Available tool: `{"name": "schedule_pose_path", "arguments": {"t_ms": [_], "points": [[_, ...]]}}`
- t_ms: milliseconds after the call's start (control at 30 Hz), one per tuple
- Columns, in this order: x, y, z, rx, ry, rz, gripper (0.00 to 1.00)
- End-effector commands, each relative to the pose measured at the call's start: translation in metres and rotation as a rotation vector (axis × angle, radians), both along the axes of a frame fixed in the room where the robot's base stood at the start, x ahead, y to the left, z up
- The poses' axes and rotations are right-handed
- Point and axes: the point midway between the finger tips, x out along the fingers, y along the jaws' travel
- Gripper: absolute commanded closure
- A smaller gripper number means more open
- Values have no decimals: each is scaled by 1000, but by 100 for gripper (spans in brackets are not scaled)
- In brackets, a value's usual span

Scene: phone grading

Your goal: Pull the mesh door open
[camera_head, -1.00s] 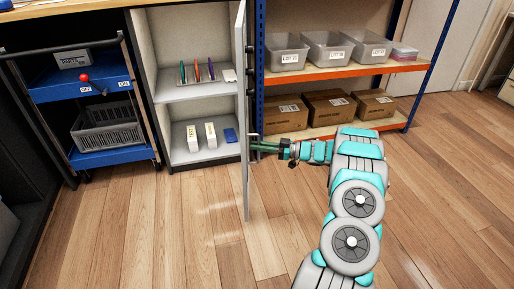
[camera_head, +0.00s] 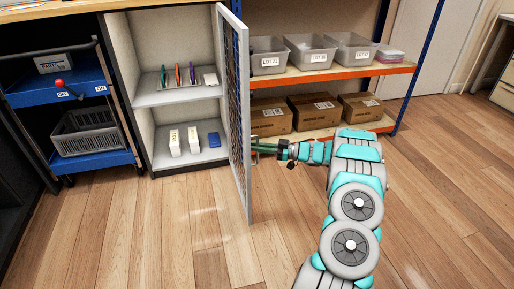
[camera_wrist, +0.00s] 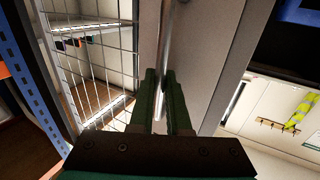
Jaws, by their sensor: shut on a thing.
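The mesh door (camera_head: 236,115) stands swung out from the cabinet (camera_head: 140,60) and is seen nearly edge-on in the head view. In the wrist view its wire mesh (camera_wrist: 95,62) fills the left and its solid frame (camera_wrist: 200,60) the middle. My gripper (camera_head: 257,148) is at the door's outer edge, on its right side. In the wrist view my gripper (camera_wrist: 163,100) has its two green fingers close around a thin metal bar, the door handle (camera_wrist: 168,45). The exact contact at the fingertips is partly hidden.
The open cabinet's shelves hold upright coloured phones (camera_head: 178,76), white boxes (camera_head: 184,140) and a blue box (camera_head: 214,139). A blue cart (camera_head: 75,100) stands left. A rack (camera_head: 330,72) with bins and cartons stands right, behind my arm. The wooden floor in front is clear.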

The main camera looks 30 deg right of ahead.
Motion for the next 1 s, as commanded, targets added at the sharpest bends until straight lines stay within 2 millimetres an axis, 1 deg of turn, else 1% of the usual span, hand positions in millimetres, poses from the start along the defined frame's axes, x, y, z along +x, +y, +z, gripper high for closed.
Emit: {"name": "schedule_pose_path", "arguments": {"t_ms": [33,67,300,533,633,767,1000], "points": [[-1,0,0,1,1,3,100],[-1,0,0,1,1,3,82],[-1,0,0,1,1,1,55],[-1,0,0,0,0,0,55],[-4,-4,0,0,0,-1,55],[-15,-17,-1,1,-1,-2,55],[-41,-46,-1,0,1,-3,55]]}}
